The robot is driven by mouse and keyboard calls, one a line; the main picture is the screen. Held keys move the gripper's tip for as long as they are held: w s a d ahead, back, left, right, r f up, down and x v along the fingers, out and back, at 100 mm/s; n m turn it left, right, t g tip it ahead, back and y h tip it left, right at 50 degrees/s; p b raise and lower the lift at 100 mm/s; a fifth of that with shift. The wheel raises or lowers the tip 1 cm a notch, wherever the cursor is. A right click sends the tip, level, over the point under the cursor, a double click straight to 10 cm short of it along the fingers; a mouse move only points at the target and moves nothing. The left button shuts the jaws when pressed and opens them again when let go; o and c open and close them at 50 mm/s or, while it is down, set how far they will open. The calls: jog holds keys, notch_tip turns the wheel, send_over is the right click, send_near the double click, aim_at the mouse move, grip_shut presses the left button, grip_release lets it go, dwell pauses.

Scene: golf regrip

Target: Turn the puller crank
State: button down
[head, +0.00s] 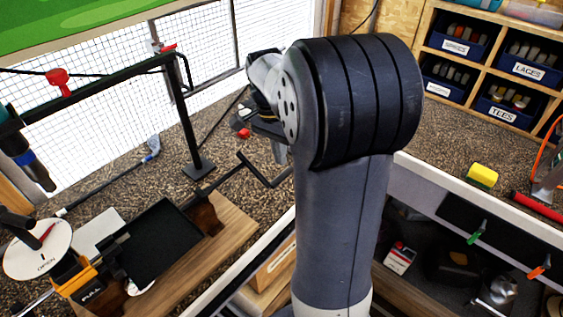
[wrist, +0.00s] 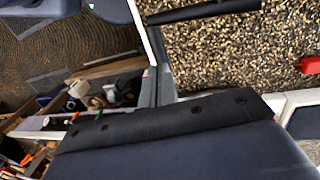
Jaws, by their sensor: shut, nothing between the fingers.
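The puller crank (head: 243,158) is a thin dark bent rod at the right end of the puller in the head view. Its outer arm runs toward the lower right beside my arm. The puller's black plate (head: 152,243) sits on a wooden board. My gripper (head: 281,153) is mostly hidden behind my forearm; only a small part shows, pointing down above the crank's outer end. It is shut and holds nothing. I cannot tell whether it touches the crank. A dark bar (wrist: 203,11) crosses the top of the wrist view and may be part of the crank.
A black clamp stand (head: 192,140) stands behind the puller. A round white dial marked OPEN (head: 38,250) is at left. Labelled bins (head: 461,45) stand behind.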

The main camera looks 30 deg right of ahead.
aim_at(281, 174)
jog(key=shift+s+d+f, duration=0.1)
jog(key=shift+s+f, duration=0.05)
jog(key=shift+f, duration=0.65)
jog(key=shift+s+f, duration=0.1)
jog(key=shift+f, duration=0.65)
jog(key=shift+f, duration=0.15)
